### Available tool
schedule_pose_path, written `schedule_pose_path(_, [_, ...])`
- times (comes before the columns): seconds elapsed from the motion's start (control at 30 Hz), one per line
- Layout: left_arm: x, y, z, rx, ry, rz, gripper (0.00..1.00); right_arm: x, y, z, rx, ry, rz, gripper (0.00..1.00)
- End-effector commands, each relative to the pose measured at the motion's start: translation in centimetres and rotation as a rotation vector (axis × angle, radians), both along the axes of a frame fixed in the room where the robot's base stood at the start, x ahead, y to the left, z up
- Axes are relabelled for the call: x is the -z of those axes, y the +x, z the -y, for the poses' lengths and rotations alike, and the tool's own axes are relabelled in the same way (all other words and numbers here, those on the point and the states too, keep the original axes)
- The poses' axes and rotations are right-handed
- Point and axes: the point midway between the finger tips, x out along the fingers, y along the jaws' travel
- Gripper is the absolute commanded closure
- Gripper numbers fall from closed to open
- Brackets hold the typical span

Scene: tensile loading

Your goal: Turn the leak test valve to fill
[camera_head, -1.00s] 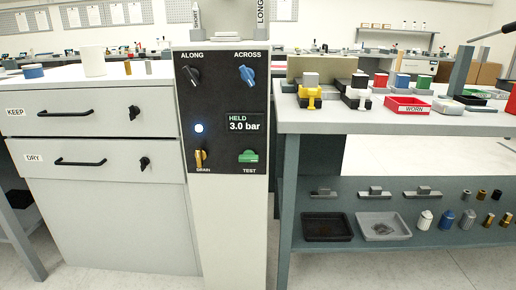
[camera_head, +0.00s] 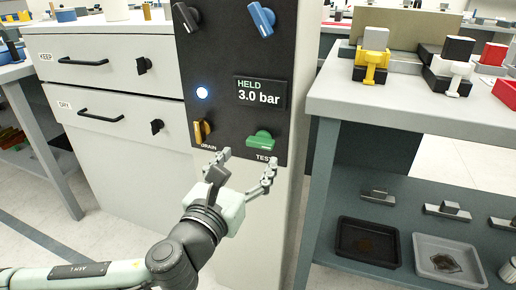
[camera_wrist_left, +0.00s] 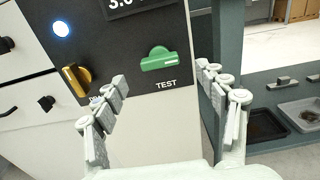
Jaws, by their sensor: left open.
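The black valve panel (camera_head: 232,109) stands upright on the pale column. Its display (camera_head: 260,92) reads HELD 3.0 bar, and a round light (camera_head: 202,93) glows at its left. A green knob (camera_head: 261,140) sits above the word TEST, its handle roughly level. A yellow knob (camera_head: 201,131) by the DRAIN label has its handle upright. My left gripper (camera_head: 248,168) is open and empty, just below the green knob and apart from it. In the left wrist view the green knob (camera_wrist_left: 159,60) appears beyond and between the spread fingers. My right gripper is not in view.
A black knob (camera_head: 187,17) and a blue knob (camera_head: 262,19) are higher on the panel. Drawers marked KEEP and DRY (camera_head: 116,114) stand left. A bench (camera_head: 415,110) with clamps stands right, with trays (camera_head: 369,241) on its lower shelf.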

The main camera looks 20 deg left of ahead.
Motion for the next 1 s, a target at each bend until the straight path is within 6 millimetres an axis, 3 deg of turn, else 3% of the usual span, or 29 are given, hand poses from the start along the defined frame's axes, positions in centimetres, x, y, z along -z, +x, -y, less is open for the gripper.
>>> schedule_pose_path(0.33, [0.0,5.3,0.1,-0.003,-0.006,0.0,0.28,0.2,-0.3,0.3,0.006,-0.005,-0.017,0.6])
schedule_pose_path(0.73, [0.0,6.4,0.2,-0.002,-0.008,-0.003,0.28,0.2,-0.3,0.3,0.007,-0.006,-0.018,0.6])
schedule_pose_path(1.0, [0.0,6.3,0.2,-0.002,-0.008,-0.003,0.6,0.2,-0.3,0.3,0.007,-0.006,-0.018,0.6])
